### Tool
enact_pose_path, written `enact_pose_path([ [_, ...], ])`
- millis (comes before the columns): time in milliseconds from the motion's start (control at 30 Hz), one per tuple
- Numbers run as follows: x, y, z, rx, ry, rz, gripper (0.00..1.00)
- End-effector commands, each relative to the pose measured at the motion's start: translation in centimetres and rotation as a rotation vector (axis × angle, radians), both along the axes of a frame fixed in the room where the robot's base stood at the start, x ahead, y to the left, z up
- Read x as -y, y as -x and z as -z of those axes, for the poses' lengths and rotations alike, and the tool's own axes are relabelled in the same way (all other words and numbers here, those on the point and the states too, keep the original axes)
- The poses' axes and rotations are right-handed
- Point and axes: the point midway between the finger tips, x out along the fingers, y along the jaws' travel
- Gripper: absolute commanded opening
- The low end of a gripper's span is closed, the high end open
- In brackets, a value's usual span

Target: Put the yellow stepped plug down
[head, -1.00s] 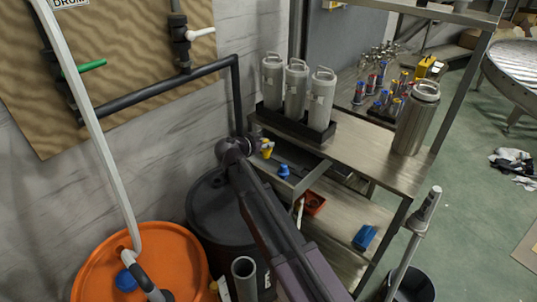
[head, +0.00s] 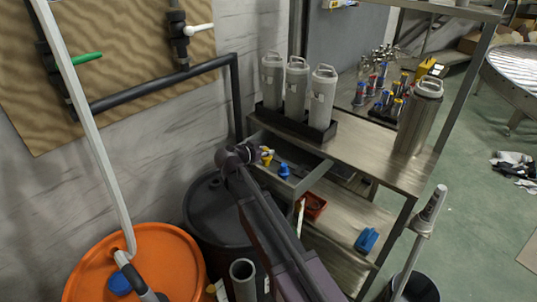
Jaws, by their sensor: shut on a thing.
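The yellow stepped plug (head: 268,157) shows in the head view at the far left end of an open drawer (head: 310,182) under the shelf top. My gripper (head: 262,153) is shut on the plug, at the drawer's left part. My arm's wrist hides most of the jaws, and I cannot tell whether the plug touches the drawer floor. A blue plug (head: 284,170) stands in the drawer just right of the yellow one.
White canisters (head: 297,88) stand in a black tray above the drawer. A steel flask (head: 418,118) stands at the shelf's right. A red bin (head: 314,206) and a blue item (head: 366,240) lie on the lower shelf. A black drum (head: 215,215) and an orange drum (head: 150,265) stand at left.

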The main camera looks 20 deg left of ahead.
Motion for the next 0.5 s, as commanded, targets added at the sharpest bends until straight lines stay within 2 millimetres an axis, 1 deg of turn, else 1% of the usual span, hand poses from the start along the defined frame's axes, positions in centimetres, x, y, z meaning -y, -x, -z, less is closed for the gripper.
enact_pose_path([
  [233,-0.03,0.01,-0.01,0.000,0.000,0.000,0.00],
  [500,-0.03,0.01,0.64,0.000,0.000,0.000,0.00],
])
